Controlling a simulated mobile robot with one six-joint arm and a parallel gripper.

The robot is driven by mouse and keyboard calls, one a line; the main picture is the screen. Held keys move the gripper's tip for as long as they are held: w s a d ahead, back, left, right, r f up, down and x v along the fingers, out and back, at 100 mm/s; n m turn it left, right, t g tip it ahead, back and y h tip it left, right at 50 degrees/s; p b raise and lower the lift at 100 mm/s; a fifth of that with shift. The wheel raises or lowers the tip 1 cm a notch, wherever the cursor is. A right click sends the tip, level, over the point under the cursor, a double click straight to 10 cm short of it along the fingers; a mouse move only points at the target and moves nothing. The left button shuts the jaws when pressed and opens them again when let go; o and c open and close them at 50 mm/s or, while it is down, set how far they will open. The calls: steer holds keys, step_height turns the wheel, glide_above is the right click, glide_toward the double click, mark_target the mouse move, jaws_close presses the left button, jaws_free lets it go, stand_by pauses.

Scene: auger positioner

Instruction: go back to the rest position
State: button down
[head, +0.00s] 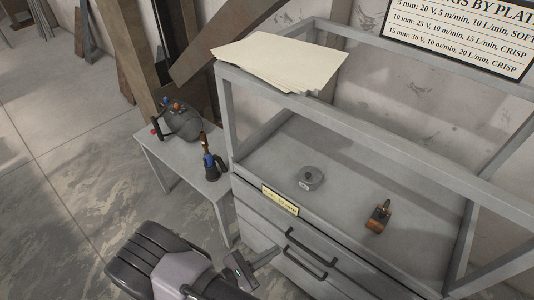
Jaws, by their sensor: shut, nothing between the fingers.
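My gripper (266,257) is at the bottom of the head view, in front of the grey drawer cabinet (262,224). Its fingers are together with nothing between them. They point toward the cabinet's drawer fronts, near the left ends of the dark handles. I cannot tell whether the fingertips touch the cabinet. Part of my arm fills the bottom left of the view.
On the cabinet top lie a round grey metal piece (311,178) and a small brown-and-grey block (379,216). Pale sheets (280,62) lie on its upper frame. A side table (193,163) holds a dark machine (180,120) and a hand tool (211,164). The left floor is open.

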steer(key=s+d+r+m+g+y, duration=0.1)
steer(key=s+d+r+m+y, duration=0.1)
steer(key=r+m+y, duration=0.3)
steer(key=s+d+r+m+g+y, duration=0.1)
steer(key=d+r+m+y, duration=0.3)
steer(key=r+m, duration=0.9)
steer(key=s+d+r+m+g+y, duration=0.1)
steer(key=s+d+r+m+y, duration=0.2)
steer(key=r, duration=1.4)
steer(key=s+m+y, duration=0.1)
steer(key=m+y, duration=0.2)
steer(key=m, duration=0.3)
steer(key=shift+m+g+y, duration=0.3)
steer(key=shift+g, duration=0.1)
steer(key=shift+d, duration=0.1)
